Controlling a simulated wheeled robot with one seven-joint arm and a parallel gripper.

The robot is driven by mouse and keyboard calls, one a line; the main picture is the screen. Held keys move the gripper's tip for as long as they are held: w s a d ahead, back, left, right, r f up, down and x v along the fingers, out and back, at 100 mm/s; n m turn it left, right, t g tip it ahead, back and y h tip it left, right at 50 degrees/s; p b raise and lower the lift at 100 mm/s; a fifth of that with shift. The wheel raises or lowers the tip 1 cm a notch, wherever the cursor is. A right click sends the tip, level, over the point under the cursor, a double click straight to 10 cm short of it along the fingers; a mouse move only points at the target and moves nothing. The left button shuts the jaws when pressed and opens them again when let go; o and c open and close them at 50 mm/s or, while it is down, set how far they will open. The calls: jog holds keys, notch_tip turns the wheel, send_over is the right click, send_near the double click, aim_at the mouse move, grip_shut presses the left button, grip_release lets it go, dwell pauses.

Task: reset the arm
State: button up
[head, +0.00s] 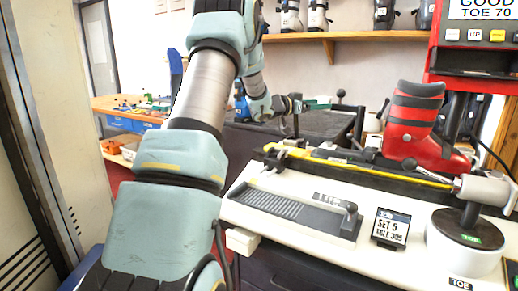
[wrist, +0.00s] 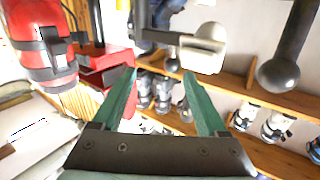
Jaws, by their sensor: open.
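My arm rises through the left half of the head view and bends away to my gripper (head: 316,104), which is held out above the dark bench behind the white machine. In the wrist view my gripper (wrist: 159,74) shows two green fingers spread apart, with nothing between them at the tips. Shelves with boots show behind the gap. The fingers are small and partly hidden in the head view.
A red boot (head: 412,125) stands on the white machine (head: 290,233) at right, near a lever handle (head: 486,190). A card (head: 390,228) reads "SET 5". A wooden shelf (head: 335,36) holds boots at the back. A tall cabinet (head: 65,120) stands close at left.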

jog(key=s+a+f+n+t+y+p, duration=0.1)
jog(key=s+a+f+n+y, duration=0.25)
jog(key=a+y, duration=0.4)
jog(key=s+a+f+n+t+y, duration=0.1)
jog(key=s+a+f+n+y, duration=0.3)
jog(key=a, duration=0.7)
jog(key=s+a+f+n+g+y, duration=0.1)
jog(key=s+a+f+g, duration=0.1)
jog(key=s, duration=0.8)
jog(key=s+a+f+n+g+y, duration=0.1)
jog(key=s+a+f+g, duration=0.2)
jog(key=s, duration=0.7)
jog(key=s+a+f+n+g+y+p, duration=0.1)
jog(key=s+a+f+n+g+y, duration=0.1)
jog(key=s, duration=0.8)
jog(key=shift+s+a+f+g, duration=0.25)
jog(key=shift+a+f+g, duration=0.25)
jog(key=shift+a+g, duration=0.35)
